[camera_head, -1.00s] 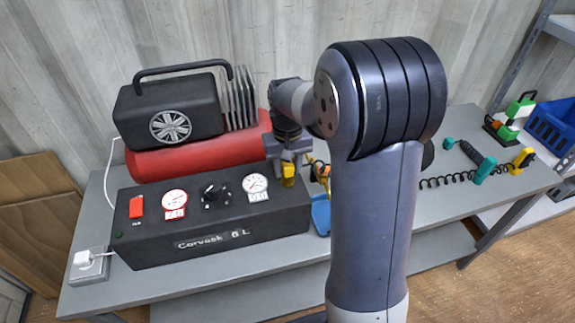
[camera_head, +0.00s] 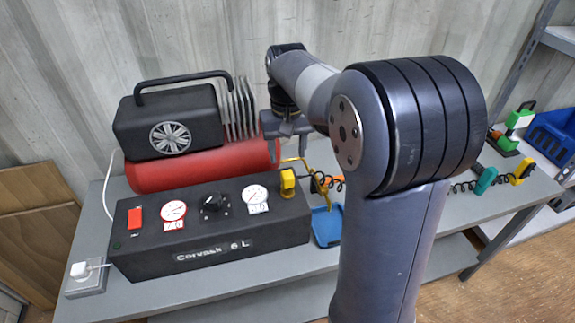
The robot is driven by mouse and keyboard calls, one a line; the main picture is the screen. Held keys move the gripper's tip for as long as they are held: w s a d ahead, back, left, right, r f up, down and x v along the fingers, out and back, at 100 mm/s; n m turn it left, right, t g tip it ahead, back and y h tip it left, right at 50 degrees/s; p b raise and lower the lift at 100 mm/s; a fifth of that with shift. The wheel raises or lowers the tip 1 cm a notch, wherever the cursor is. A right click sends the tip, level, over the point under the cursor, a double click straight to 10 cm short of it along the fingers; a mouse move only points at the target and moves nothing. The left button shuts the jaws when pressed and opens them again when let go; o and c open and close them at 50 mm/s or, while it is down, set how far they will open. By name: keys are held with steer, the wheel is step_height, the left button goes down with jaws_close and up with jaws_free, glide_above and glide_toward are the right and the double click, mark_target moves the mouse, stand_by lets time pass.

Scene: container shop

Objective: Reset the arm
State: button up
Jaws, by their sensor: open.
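My gripper (camera_head: 289,151) hangs from the end of my arm, above the right end of the air compressor. It is open and its jaws look empty, apart from the yellow fitting below. The compressor has a black control box (camera_head: 150,222) in front, a red tank (camera_head: 190,172) behind it and a black motor housing (camera_head: 165,125) on top. The yellow fitting (camera_head: 288,182) sits at the right end of the control box. My arm hides part of the table's middle and right side.
The compressor stands on a grey table (camera_head: 240,268). A small blue tray (camera_head: 327,226) lies right of the box. A teal-handled tool (camera_head: 485,180) and a yellow-ended tool (camera_head: 522,170) lie farther right.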

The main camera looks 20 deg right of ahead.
mark_target(287, 174)
steer(key=shift+r, duration=0.85)
steer(key=shift+f, duration=0.1)
step_height(287, 174, down, 10)
steer(key=shift+f+p, duration=0.25)
steer(key=shift+p, duration=0.05)
steer(key=shift+r, duration=0.1)
